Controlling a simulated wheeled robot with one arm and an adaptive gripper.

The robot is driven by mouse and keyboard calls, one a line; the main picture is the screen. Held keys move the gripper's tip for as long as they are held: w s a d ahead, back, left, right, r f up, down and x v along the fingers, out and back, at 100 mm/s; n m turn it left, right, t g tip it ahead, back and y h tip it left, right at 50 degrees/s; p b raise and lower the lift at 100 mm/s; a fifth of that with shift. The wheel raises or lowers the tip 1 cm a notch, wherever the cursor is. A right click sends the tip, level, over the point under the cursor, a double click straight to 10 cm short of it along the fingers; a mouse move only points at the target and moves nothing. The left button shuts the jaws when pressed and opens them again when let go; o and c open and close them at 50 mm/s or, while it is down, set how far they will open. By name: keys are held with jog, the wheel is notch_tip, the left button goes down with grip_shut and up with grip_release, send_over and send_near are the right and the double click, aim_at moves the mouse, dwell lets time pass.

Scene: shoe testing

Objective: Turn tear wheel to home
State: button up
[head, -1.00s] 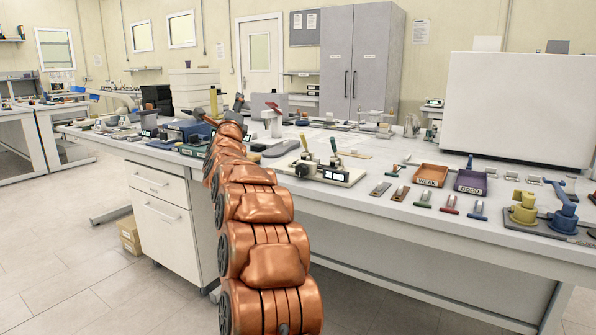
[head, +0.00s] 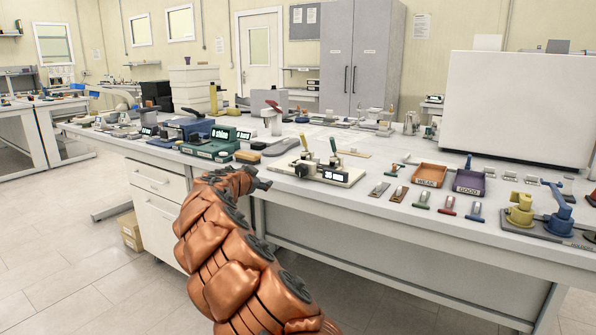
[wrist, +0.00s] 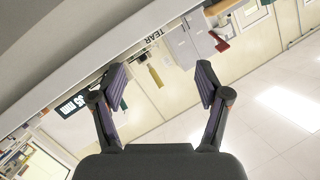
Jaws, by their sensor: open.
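A cream device with two upright levers, probably the tear tester (head: 318,171), stands near the front edge of the table, with a dark display on its front. In the wrist view the word TEAR (wrist: 153,38) and a display reading 35 mm (wrist: 72,103) show at a steep tilt. I cannot make out the tear wheel for certain in either view. My gripper (head: 260,182) is at the table's front edge, just left of the cream device. In the wrist view its two fingers (wrist: 162,74) are spread apart with nothing between them.
A green device with lit displays (head: 212,147) and a blue device (head: 190,128) stand to the left. An orange tray (head: 428,175), a purple tray (head: 470,182) and several small coloured pieces lie to the right.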

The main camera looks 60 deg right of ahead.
aim_at(300, 171)
jog(key=s+d+g+h, duration=0.4)
jog(key=s, duration=0.4)
jog(key=shift+n, duration=0.3)
jog(key=shift+w+d+p, duration=0.1)
jog(key=shift+d+p, duration=0.75)
jog(key=shift+d, duration=2.95)
jog(key=c, duration=1.2)
